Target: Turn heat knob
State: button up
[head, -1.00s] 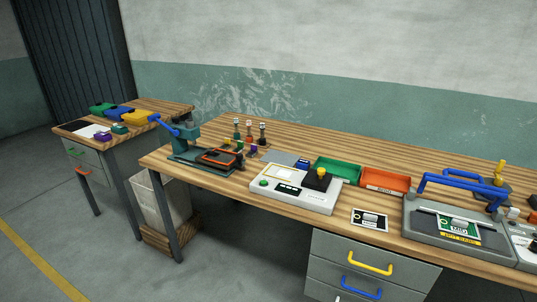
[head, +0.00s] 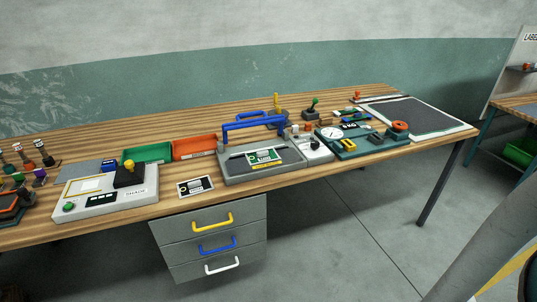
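A grey press (head: 232,168) with a blue bar handle (head: 253,125) stands on the wooden bench, with a printed label plate (head: 264,157) on its bed. A small pale control box (head: 318,153) sits against its right side, with small knobs or buttons on top. No heat marking is legible, so I cannot tell which knob is the heat knob. My gripper is not in view.
A white machine (head: 100,205) with a yellow-topped black block stands left. Green (head: 147,153) and orange (head: 195,147) trays are behind it. A drawer unit (head: 180,235) hangs below the bench. A dark mat (head: 420,115) lies right. Open floor (head: 345,235) shows in front at right.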

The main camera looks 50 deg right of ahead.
aim_at(314, 144)
jog(key=z, duration=1.3)
